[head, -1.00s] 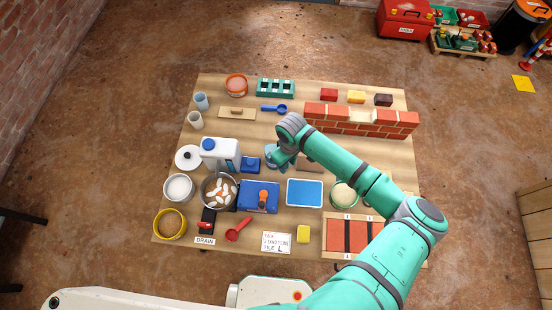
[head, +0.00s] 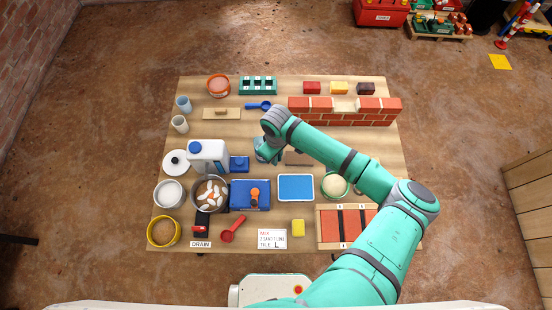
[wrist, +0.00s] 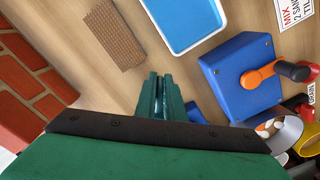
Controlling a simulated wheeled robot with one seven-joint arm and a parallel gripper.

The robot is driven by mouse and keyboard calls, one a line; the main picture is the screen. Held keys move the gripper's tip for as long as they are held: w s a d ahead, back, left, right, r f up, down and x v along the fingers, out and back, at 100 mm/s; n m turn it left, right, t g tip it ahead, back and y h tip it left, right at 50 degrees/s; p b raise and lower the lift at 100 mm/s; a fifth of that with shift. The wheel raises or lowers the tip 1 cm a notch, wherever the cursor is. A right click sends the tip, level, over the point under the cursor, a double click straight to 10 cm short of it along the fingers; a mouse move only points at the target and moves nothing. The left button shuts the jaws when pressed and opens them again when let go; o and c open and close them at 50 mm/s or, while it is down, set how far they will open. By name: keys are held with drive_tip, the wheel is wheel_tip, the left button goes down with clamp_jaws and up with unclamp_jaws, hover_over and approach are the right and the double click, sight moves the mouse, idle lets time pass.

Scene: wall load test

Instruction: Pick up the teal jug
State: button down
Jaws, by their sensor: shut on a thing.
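The teal jug (head: 259,143) shows as a pale blue-teal shape under my wrist in the head view, near the middle of the table. Most of it is hidden by my arm and fingers. My gripper (head: 266,157) points down at it and is shut on it. In the wrist view the dark green fingers of my gripper (wrist: 160,83) are close together, and the jug is mostly hidden there. I cannot tell whether the jug touches the table.
A white jug with a blue cap (head: 208,155) and a small blue box (head: 239,163) stand close on the left. A blue tray (head: 296,187) and a blue box with an orange handle (head: 249,196) lie in front. A brick wall (head: 345,112) stands behind on the right.

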wheel_tip(320, 180, up, 16)
drive_tip(key=shift+r, duration=0.2)
idle(0.9)
idle(1.4)
